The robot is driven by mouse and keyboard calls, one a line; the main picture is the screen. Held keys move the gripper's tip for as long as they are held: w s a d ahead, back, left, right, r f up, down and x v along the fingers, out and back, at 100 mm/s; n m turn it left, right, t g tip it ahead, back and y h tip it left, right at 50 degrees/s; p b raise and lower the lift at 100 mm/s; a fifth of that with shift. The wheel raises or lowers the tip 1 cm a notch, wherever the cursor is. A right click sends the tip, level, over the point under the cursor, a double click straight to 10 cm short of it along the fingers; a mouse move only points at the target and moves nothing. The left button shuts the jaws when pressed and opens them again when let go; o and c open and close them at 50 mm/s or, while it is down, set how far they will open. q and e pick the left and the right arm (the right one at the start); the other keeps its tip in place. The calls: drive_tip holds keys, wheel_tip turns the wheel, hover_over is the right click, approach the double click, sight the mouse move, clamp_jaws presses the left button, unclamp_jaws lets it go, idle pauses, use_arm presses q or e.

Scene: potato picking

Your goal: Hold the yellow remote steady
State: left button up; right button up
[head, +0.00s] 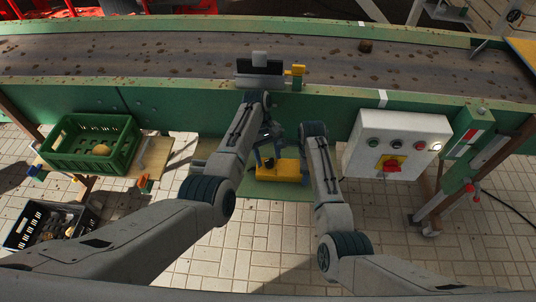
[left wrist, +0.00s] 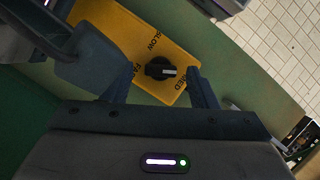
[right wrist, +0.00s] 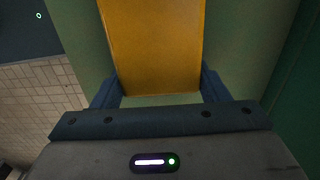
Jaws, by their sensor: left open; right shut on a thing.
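The yellow remote (head: 288,171) lies over the green shelf below the conveyor. In the left wrist view its yellow face (left wrist: 115,42) shows a black knob (left wrist: 160,68) and printed words, among them SLOW. My left gripper (head: 264,160) is over the remote. Its fingers are open, one on each side of the knob, with visible room between them and the knob. My right gripper (right wrist: 163,84) is shut on the remote, whose plain yellow side (right wrist: 155,48) fills the space between its fingers. In the head view the right gripper's fingers are mostly hidden by its own arm.
The conveyor belt (head: 190,55) with brown lumps runs behind. A green crate (head: 62,162) holding a potato stands at left, above a dark crate (head: 22,232). A white control box (head: 385,135) with a red knob stands right of my right arm. Bare green shelf (head: 270,190) lies in front of the remote.

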use_arm(q)
drive_tip(key=v, duration=1.2)
drive_tip(key=shift+c, duration=0.2)
